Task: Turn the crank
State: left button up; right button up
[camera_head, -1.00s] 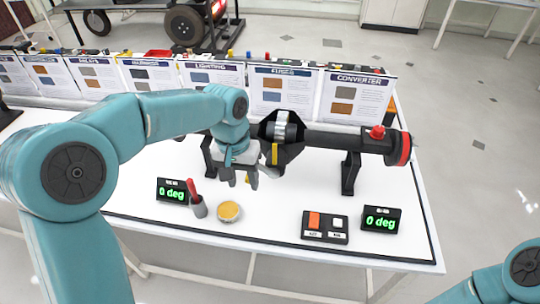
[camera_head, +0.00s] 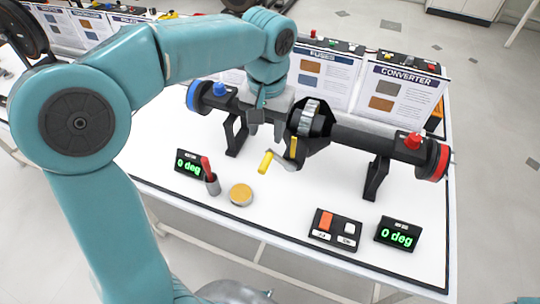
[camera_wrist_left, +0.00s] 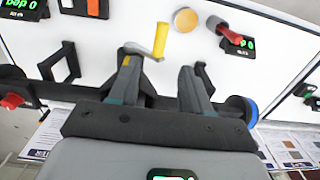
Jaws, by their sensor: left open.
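The crank has a short grey arm and a yellow handle (camera_head: 265,163), hanging at the front of the dark hub (camera_head: 310,122) on a horizontal black shaft. My left gripper (camera_head: 266,126) is open and empty, over the shaft just left of the hub, apart from the handle. In the left wrist view its two fingers (camera_wrist_left: 160,78) are spread, with the shaft partly hidden behind them. My right gripper is out of view.
The shaft has a blue left end (camera_head: 194,96) and a red right end (camera_head: 439,163) on black stands. A left display (camera_head: 190,163) and a right display (camera_head: 397,234) read 0 deg.

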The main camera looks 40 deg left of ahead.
aim_at(266, 161)
pick_arm(q)
notch_tip(266, 161, down, 10)
jog(key=shift+s+a+r, duration=0.1)
jog(key=shift+s, duration=0.05)
jog(key=shift+s+f, duration=0.1)
jog(key=shift+f, duration=0.15)
jog(key=shift+c, duration=1.2)
grip_shut()
